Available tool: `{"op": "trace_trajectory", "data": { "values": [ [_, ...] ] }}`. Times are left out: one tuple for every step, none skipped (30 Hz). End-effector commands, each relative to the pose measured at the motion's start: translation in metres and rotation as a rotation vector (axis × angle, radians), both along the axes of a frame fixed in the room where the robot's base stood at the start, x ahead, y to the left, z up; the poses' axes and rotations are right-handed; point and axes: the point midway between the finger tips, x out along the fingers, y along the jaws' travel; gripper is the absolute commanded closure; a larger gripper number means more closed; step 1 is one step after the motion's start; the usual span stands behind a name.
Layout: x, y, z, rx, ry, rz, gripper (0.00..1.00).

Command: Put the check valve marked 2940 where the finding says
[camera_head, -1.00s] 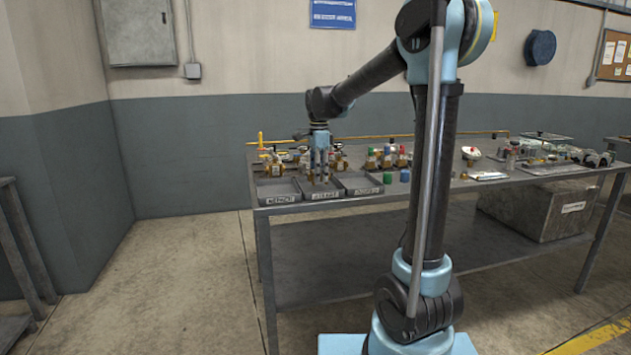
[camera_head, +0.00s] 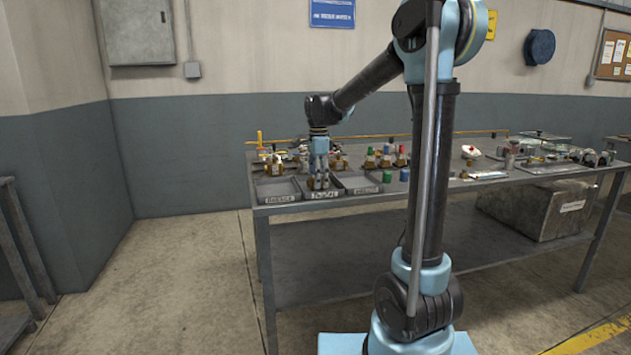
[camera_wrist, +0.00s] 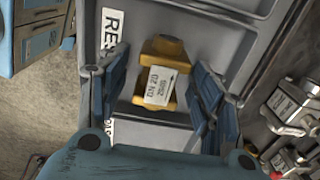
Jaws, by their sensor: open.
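A yellow-brass check valve (camera_wrist: 168,50) with a white tag lies in a grey tray (camera_wrist: 215,25) in the wrist view. Its tag reads DN 20 and a blurred number that looks like 2940, with an arrow. My gripper (camera_wrist: 161,88) is open, with one blue finger on each side of the valve and visible gaps between. In the head view my gripper (camera_head: 318,186) points down into the middle of three labelled trays (camera_head: 322,196). The valve cannot be made out there. The tray label in the wrist view starts with RE; the rest is hidden.
A left tray (camera_head: 280,198) and a right tray (camera_head: 368,191) flank the middle one. Several valves with metal tags (camera_wrist: 291,103) stand close behind the trays. Green and blue pieces (camera_head: 387,177) stand right of them. A clipboard (camera_head: 487,175) lies farther right.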

Motion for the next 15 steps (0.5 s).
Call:
{"op": "trace_trajectory", "data": {
  "values": [
    [0.000,0.000,0.003,0.000,0.000,0.000,0.40],
    [0.000,0.000,0.005,0.000,0.000,0.000,0.40],
    [0.000,0.000,0.008,0.000,0.000,0.000,0.40],
    [0.000,0.000,0.012,0.000,0.000,0.000,0.40],
    [0.000,0.000,0.016,0.000,0.000,0.000,0.40],
    [-0.001,0.000,0.022,0.000,0.000,0.000,0.40],
    [-0.001,0.000,0.027,0.000,0.000,0.000,0.40],
    [0.000,0.000,0.033,0.000,0.000,0.000,0.40],
    [0.000,0.000,0.040,0.000,0.000,0.000,0.40],
    [0.000,0.000,0.046,0.000,0.000,0.000,0.40],
    [0.000,0.000,0.051,0.000,0.000,0.000,0.40],
    [0.000,0.000,0.059,0.000,0.000,0.000,0.40],
    [0.000,0.000,0.065,0.000,0.000,0.000,0.40],
    [0.000,0.000,0.070,0.000,0.000,0.000,0.40],
    [0.000,0.000,0.077,0.000,0.000,0.000,0.40]
  ]
}}
